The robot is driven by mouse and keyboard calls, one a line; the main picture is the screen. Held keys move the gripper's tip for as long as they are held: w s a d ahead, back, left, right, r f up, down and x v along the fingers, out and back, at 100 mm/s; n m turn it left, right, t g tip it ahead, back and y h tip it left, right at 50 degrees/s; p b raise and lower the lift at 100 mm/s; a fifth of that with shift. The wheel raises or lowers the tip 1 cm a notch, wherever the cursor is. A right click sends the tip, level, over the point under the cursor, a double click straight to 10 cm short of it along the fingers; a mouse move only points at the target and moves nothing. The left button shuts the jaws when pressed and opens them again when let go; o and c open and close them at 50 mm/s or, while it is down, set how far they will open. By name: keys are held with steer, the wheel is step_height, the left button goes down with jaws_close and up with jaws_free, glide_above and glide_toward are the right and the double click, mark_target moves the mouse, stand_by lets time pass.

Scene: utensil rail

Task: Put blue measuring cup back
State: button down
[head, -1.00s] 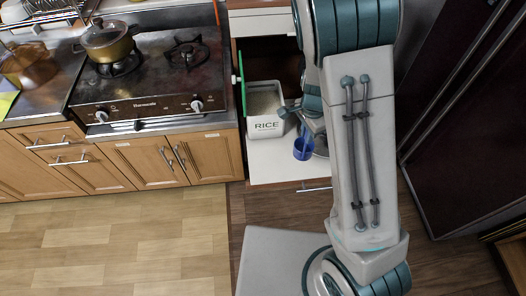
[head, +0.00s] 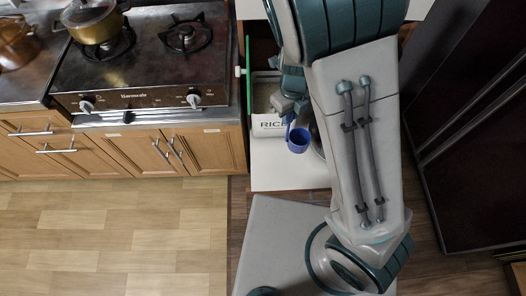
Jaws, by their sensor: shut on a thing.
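The blue measuring cup (head: 298,141) hangs below my gripper (head: 288,114) in the head view, over the pulled-out white shelf. My gripper is shut on its handle, and the arm partly hides the fingers. The cup is just right of the white rice container (head: 266,126) and overlaps its front right corner in the picture. I cannot tell whether the cup touches the container or the shelf. The utensil rail is not clearly seen.
The white shelf (head: 283,178) has bare room at its front. A green door edge (head: 247,85) stands left of the container. The stove (head: 150,60) with a pot (head: 92,20) is further left. A dark cabinet (head: 475,140) stands at right.

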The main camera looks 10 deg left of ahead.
steer(key=s+a+f, duration=0.4)
steer(key=a+f, duration=0.6)
steer(key=shift+s+a+f+b, duration=0.15)
steer(key=shift+s+f+b, duration=0.05)
steer(key=shift+f+b, duration=0.2)
steer(key=shift+f, duration=0.1)
steer(key=c, duration=1.4)
jaws_free()
steer(key=shift+o, duration=0.2)
step_height(320, 180, up, 12)
steer(key=p, duration=0.2)
steer(key=shift+r, duration=0.2)
